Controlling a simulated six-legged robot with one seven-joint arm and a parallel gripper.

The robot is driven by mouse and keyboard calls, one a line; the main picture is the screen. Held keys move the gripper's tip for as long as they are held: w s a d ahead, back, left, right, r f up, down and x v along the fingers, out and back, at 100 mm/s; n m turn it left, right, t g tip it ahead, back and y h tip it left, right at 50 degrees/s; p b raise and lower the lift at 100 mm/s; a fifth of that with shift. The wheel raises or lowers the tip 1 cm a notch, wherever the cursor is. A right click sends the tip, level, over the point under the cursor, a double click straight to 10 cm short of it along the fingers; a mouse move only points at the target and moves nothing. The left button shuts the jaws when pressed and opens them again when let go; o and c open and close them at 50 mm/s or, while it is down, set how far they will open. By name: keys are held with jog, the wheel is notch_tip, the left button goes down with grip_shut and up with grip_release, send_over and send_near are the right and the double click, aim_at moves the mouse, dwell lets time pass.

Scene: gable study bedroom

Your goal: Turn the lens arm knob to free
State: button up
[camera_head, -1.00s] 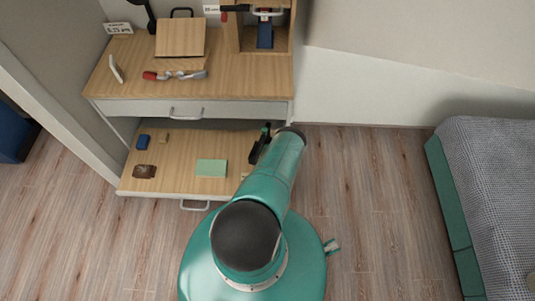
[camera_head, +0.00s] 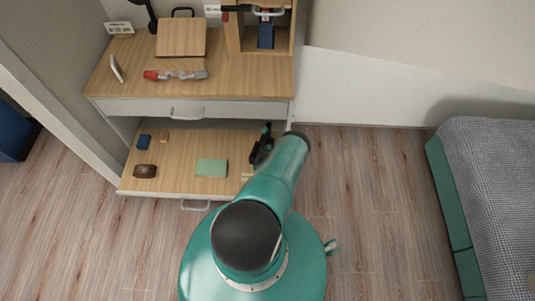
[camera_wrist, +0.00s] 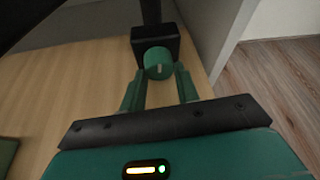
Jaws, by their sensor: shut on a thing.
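In the wrist view a round green knob (camera_wrist: 157,63) with a short pale mark on its face sits on a black block (camera_wrist: 172,43). A black post rises from the block. The pale mark stands nearly upright in this view. My gripper (camera_wrist: 161,74) has its two green fingers on either side of the knob, closed on it. In the head view a dark object (camera_head: 261,150) shows at the right end of the lower wooden surface, beside my arm. My arm hides much there, and I cannot make out the knob or its setting labels.
The lower wooden surface (camera_head: 175,178) holds a green block (camera_head: 211,167), a brown object (camera_head: 145,171) and a small blue object (camera_head: 143,142). Above it is a desk (camera_head: 235,80) with a red-and-grey tool (camera_head: 176,75). A bed (camera_head: 490,180) stands right; floor between is clear.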

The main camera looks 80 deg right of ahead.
jog(key=shift+g, duration=0.3)
jog(key=o, duration=0.7)
jog(key=v, duration=1.3)
jog(key=shift+s+a, duration=0.1)
jog(key=shift+a, duration=0.35)
jog(key=shift+a, duration=0.15)
